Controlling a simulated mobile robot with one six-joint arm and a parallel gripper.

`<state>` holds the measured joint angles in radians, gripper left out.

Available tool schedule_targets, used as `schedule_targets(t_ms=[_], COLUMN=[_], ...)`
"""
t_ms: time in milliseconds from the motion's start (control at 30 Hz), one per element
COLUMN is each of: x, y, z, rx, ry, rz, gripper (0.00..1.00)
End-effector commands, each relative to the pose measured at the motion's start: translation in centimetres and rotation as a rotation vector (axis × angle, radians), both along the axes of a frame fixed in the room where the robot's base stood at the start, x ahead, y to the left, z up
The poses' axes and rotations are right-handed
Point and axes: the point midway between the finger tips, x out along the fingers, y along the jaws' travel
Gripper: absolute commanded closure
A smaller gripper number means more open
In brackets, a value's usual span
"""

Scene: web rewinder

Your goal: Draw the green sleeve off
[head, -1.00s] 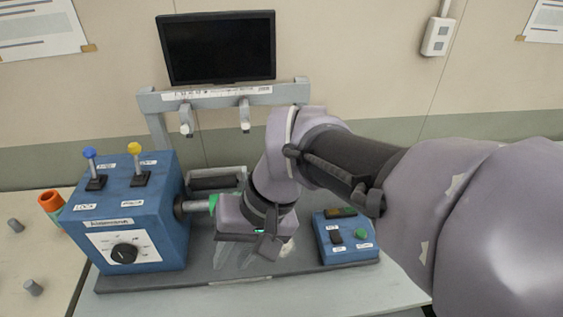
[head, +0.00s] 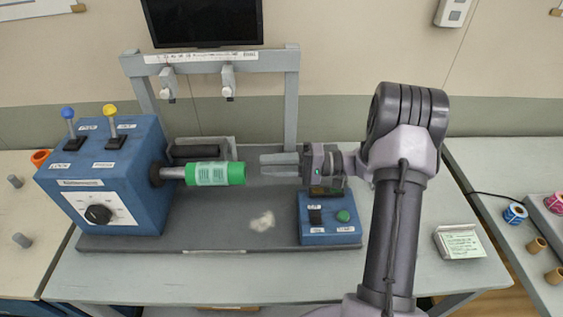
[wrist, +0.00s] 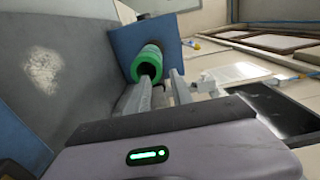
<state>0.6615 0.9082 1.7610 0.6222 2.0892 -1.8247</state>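The green sleeve (head: 220,174) has a white label with dark print and sits around the grey shaft (head: 172,173) on the right side of the blue machine box (head: 130,200). In the wrist view the sleeve (wrist: 146,62) shows end-on, with a dark bore. My gripper (head: 263,165) is just to the right of the sleeve's free end, level with it and apart from it. In the wrist view my gripper's two fingers (wrist: 158,90) are spread with empty space between them, pointing toward the sleeve.
A blue button box (head: 329,218) stands below my gripper on the grey base plate (head: 215,240). A grey frame (head: 291,100) rises behind, with a dark roller (head: 200,151) behind the sleeve. Rolls and cores lie on the right table (head: 535,245).

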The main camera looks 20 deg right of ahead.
Motion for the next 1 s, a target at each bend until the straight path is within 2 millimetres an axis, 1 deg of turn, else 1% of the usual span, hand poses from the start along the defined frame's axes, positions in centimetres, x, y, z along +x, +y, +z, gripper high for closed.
schedule_targets(t_ms=[200, 600, 800, 1000], x=[0.8, 2.2, 2.7, 2.8], y=[2.1, 5.6, 6.7, 6.9], z=[0.1, 0.1, 0.0, 0.0], rx=[0.001, 0.0, -0.001, -0.001], ry=[0.002, 0.002, 0.002, 0.002], rz=[0.003, 0.003, 0.003, 0.002], gripper=[0.73, 0.73, 0.73, 0.73])
